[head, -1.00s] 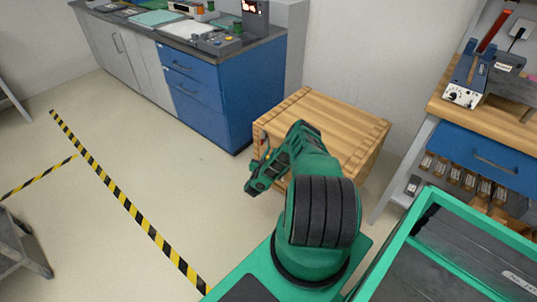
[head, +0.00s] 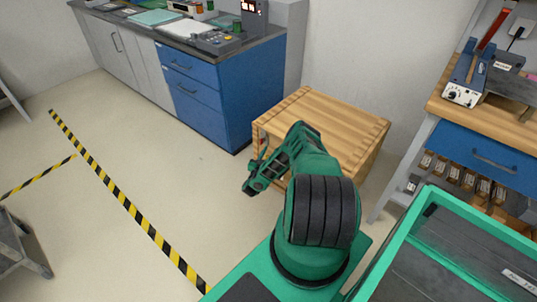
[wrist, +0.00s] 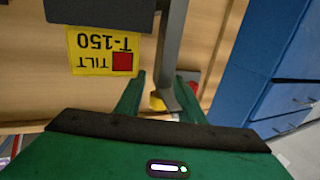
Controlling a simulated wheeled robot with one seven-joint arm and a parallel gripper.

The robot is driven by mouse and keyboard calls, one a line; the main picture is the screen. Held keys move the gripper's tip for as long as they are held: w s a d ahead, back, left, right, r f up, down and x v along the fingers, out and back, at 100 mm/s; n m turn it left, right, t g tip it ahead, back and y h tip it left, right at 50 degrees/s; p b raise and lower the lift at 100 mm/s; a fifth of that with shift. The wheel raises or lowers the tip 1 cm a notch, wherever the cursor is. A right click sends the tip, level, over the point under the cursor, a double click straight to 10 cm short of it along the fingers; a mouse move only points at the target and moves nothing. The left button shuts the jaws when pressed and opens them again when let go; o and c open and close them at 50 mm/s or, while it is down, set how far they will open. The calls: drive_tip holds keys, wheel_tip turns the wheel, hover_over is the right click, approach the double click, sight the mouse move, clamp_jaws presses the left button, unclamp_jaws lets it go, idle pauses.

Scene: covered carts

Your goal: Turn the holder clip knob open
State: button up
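The wooden crate (head: 340,125) stands on the floor, and my gripper (head: 252,188) is at its left side. The wrist view shows the crate's pale wooden face close up (wrist: 35,80). A yellow tag reading TILT T-150 (wrist: 102,50), with a red square, appears upside down under a dark grey block (wrist: 100,12). A grey bar (wrist: 170,50) runs down between my gripper's green fingers (wrist: 160,88), which are apart. A small yellow part (wrist: 157,103) shows between them, and a dark and red part (wrist: 189,79) beside the right finger. I cannot tell which part is the knob.
A blue cabinet (head: 215,90) stands behind the crate to the left. A wooden workbench (head: 490,115) is at the right, with a green-rimmed bin (head: 395,245) in front. The floor left of my arm is open, with yellow-black tape (head: 125,203).

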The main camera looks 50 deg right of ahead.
drive_tip(key=v, duration=1)
drive_tip(key=shift+a, duration=0.3)
drive_tip(key=shift+f, duration=0.1)
